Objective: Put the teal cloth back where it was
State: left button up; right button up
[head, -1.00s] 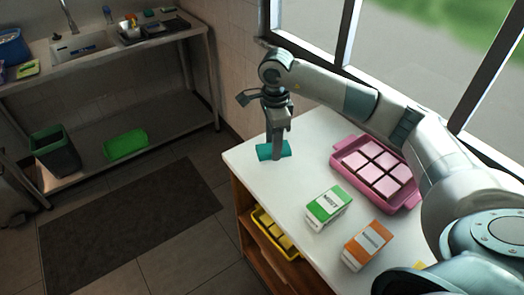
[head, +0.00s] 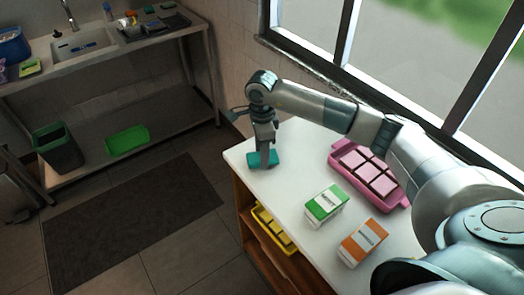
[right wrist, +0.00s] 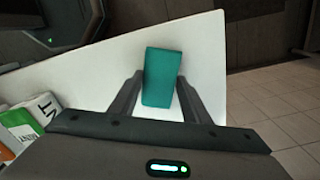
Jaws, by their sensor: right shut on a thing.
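The teal cloth (head: 274,158) is a small folded block at the far left end of the white table (head: 291,176). My right gripper (head: 264,164) points down over it and is shut on it. In the right wrist view the cloth (right wrist: 163,76) sits between the two fingers (right wrist: 160,100), with the white table top around it. I cannot tell whether the cloth rests on the table or hangs just above it. My left gripper is not in view.
A pink tray (head: 397,201) of pale squares, a green-and-white carton (head: 326,204) and an orange-and-white carton (head: 363,243) stand on the table to the right. A yellow container (head: 262,217) sits on the shelf below. A sink counter (head: 90,57) is at the far left.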

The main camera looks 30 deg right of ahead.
jog(key=shift+f, duration=0.4)
jog(key=shift+f, duration=0.2)
jog(key=o, duration=1)
jog(key=shift+r, duration=0.15)
